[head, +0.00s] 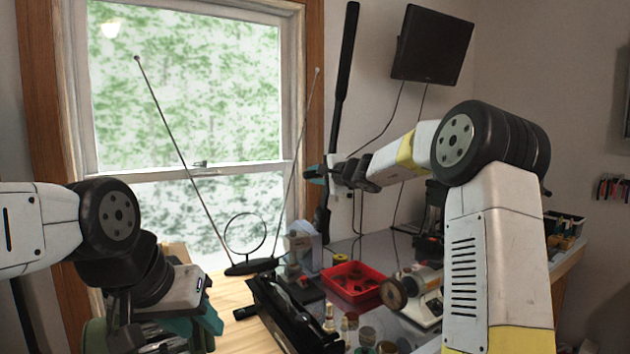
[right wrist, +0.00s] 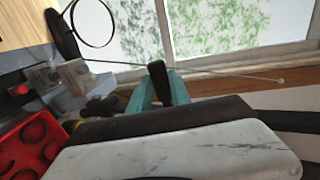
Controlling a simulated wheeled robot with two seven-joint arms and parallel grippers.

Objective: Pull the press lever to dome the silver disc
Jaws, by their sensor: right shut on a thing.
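A long black bar, which looks like the press lever (head: 343,70), stands steeply upright in front of the wall right of the window. My right gripper (head: 315,174) is at the bar's lower part, its teal fingertips reaching across it. In the right wrist view the teal fingers (right wrist: 157,95) are shut around a black, rounded-ended piece, taken as the lever (right wrist: 158,76). My left gripper (head: 203,318) hangs at lower left over the bench, away from the lever; its jaw opening is not clear. I cannot make out the silver disc, and the press body is partly hidden.
A red tray (head: 352,291) with round slots sits on the bench, also in the right wrist view (right wrist: 30,148). A bench motor with a wheel (head: 415,290) stands right of it.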

